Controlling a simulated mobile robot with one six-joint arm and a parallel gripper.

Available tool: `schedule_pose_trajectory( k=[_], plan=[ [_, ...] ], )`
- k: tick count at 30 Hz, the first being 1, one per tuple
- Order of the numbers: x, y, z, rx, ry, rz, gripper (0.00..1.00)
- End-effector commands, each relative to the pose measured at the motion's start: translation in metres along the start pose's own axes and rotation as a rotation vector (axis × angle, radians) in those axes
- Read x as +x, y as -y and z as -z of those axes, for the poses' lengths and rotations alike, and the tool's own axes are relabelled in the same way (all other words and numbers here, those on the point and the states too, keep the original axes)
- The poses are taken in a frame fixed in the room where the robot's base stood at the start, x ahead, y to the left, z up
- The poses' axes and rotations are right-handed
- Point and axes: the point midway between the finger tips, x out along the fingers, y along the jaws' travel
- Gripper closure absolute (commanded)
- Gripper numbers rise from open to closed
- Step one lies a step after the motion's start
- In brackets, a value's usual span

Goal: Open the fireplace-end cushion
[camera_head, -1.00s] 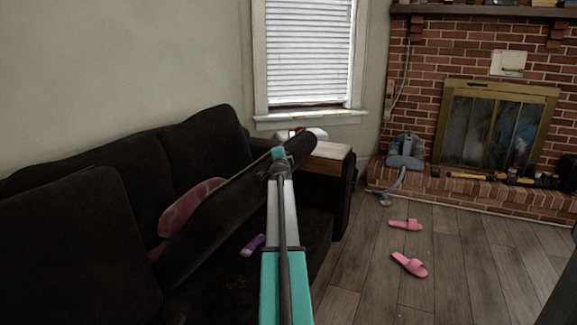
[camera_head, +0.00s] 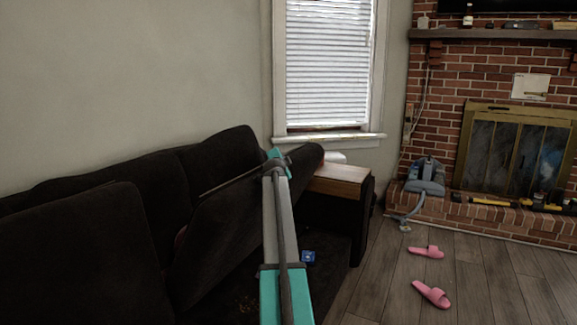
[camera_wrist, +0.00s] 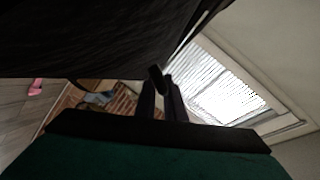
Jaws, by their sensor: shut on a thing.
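The fireplace-end cushion (camera_head: 220,232) is a dark brown seat cushion, raised and tilted steeply up against the sofa's backrest. Its top edge is near my gripper (camera_head: 275,160) in the head view. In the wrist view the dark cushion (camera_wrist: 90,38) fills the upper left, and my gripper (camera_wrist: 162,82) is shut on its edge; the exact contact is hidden. The open seat space (camera_head: 325,235) below it is dark. A small blue thing (camera_head: 308,257) lies there, to the right of my arm.
The wooden-topped armrest (camera_head: 338,180) stands at the sofa's fireplace end. Pink slippers (camera_head: 432,293) lie on the wood floor. A blue-grey vacuum (camera_head: 425,177) stands by the brick hearth. The window (camera_head: 327,70) is behind the sofa. Floor right of the sofa is mostly clear.

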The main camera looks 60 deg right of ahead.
Motion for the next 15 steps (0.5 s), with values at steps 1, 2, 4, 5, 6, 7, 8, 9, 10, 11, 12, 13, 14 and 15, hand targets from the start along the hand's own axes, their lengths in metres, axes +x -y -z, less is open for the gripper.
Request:
schedule_pose_trajectory(
  k=[1, 2, 4, 5, 6, 7, 8, 9, 10, 11, 12, 13, 14, 15],
  plan=[
    [-0.0007, 0.004, -0.0073, 0.002, 0.007, 0.003, 1.0],
    [-0.0009, 0.0046, -0.0077, 0.002, 0.007, 0.002, 1.0],
    [-0.0011, 0.0056, -0.0083, 0.001, 0.008, 0.003, 1.0],
    [-0.0012, 0.006, -0.0086, 0.001, 0.008, 0.003, 1.0],
    [-0.0014, 0.0064, -0.0088, 0.002, 0.008, 0.003, 1.0],
    [-0.0015, 0.0067, -0.009, 0.002, 0.009, 0.004, 1.0],
    [-0.0016, 0.007, -0.0091, 0.003, 0.009, 0.005, 1.0],
    [-0.0016, 0.0072, -0.0092, 0.003, 0.009, 0.005, 1.0],
    [-0.0016, 0.0074, -0.0093, 0.003, 0.009, 0.006, 1.0],
    [-0.0017, 0.0077, -0.0093, 0.004, 0.009, 0.006, 1.0],
    [-0.0017, 0.008, -0.0094, 0.004, 0.01, 0.007, 1.0],
    [-0.0017, 0.0082, -0.0094, 0.004, 0.01, 0.007, 0.89],
    [-0.0017, 0.0084, -0.0094, 0.004, 0.01, 0.008, 0.84],
    [-0.0017, 0.0083, -0.009, 0.004, 0.009, 0.008, 0.83]
  ],
)
